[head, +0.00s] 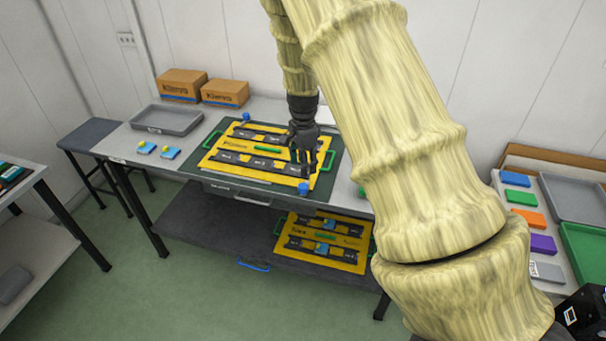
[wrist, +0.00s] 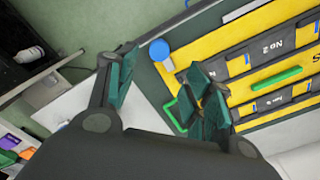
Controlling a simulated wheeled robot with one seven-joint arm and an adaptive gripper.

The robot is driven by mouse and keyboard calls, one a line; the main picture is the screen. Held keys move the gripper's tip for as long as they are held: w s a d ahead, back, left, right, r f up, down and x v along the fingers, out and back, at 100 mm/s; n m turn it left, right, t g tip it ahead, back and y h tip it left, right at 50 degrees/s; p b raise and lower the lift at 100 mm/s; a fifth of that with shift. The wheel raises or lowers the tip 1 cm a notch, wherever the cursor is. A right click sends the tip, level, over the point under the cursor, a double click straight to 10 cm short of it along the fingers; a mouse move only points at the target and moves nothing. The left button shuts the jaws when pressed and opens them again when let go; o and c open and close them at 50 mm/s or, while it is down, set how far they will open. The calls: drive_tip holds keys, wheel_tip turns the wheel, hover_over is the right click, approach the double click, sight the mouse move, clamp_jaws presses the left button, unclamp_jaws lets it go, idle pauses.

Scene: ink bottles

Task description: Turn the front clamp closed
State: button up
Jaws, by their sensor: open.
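The yellow board (head: 225,158) lies on a dark green mat on the table and bears black bars. The front clamp (head: 303,189), with a blue top, is at the board's front right corner. In the wrist view the blue clamp (wrist: 160,50) shows as a round knob with a short arm toward the yellow board (wrist: 208,52). A second blue clamp (head: 246,116) is at the back edge. My gripper (head: 303,170) points down just above the front clamp, open and empty. In the wrist view my gripper (wrist: 162,65) has its fingers either side of the knob, apparently without touching it.
Green handles (head: 328,160) stick out at the board's sides, one close to my gripper. A grey tray (head: 166,120) and two cardboard boxes (head: 182,84) stand at the back left. Another yellow board (head: 350,255) lies on the lower shelf. The mat's front left is bare.

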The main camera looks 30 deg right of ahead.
drive_tip(key=shift+r, duration=1.45)
